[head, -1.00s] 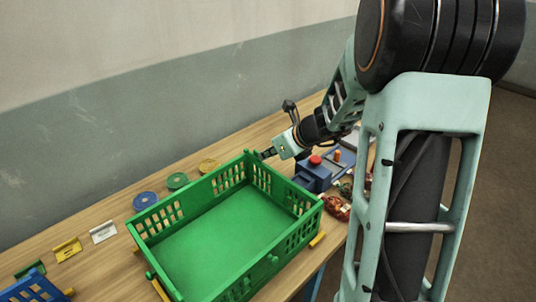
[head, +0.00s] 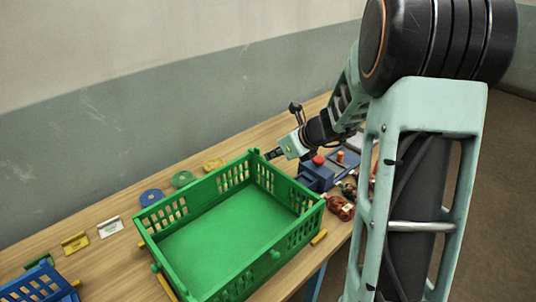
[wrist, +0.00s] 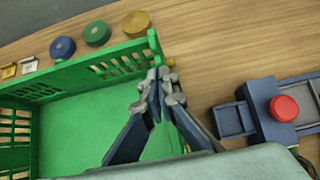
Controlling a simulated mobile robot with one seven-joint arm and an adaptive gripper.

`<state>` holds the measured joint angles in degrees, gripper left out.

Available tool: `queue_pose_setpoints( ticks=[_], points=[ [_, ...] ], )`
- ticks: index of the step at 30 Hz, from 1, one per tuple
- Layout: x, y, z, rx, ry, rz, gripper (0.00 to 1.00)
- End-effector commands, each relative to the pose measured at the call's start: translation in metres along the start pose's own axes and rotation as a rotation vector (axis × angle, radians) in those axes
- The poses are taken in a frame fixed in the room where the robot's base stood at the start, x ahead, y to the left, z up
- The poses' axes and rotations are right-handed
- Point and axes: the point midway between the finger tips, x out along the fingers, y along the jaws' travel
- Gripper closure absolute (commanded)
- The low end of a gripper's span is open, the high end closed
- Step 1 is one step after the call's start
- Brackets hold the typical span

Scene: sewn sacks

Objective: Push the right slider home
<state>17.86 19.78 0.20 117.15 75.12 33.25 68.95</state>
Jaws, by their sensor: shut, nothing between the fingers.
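My gripper (head: 270,155) is shut and empty at the far right corner of the green crate (head: 160,216). In the wrist view my fingertips (wrist: 162,76) come together over that corner, close to the crate's wall (wrist: 90,67); I cannot tell whether they touch. No part is clearly recognisable as the right slider. A yellow piece (head: 319,237) lies low at the crate's right side, and another (head: 166,286) at its left. A blue unit (head: 316,177) with a red button (head: 318,160) stands right of the crate; a blue recessed part (wrist: 233,121) adjoins it in the wrist view.
Blue (head: 151,197), green (head: 182,179) and yellow (head: 214,164) discs lie behind the crate. Yellow (head: 75,242) and white (head: 110,227) cards stand left, near a blue crate (head: 40,285). Red items (head: 341,208) lie by the front edge. Wood behind the discs is clear.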

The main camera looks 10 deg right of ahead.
Motion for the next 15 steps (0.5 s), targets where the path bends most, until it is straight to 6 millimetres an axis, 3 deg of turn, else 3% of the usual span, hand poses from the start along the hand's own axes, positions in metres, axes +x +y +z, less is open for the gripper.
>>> queue_pose_setpoints(
  ticks=[2, 9, 15],
  points=[
    [-0.003, -0.005, -0.003, 0.0, 0.0, -0.001, 1.0],
    [-0.06, -0.004, -0.001, -0.003, -0.003, -0.003, 1.0],
    [-0.091, -0.004, -0.002, -0.002, -0.001, -0.002, 1.0]
  ],
)
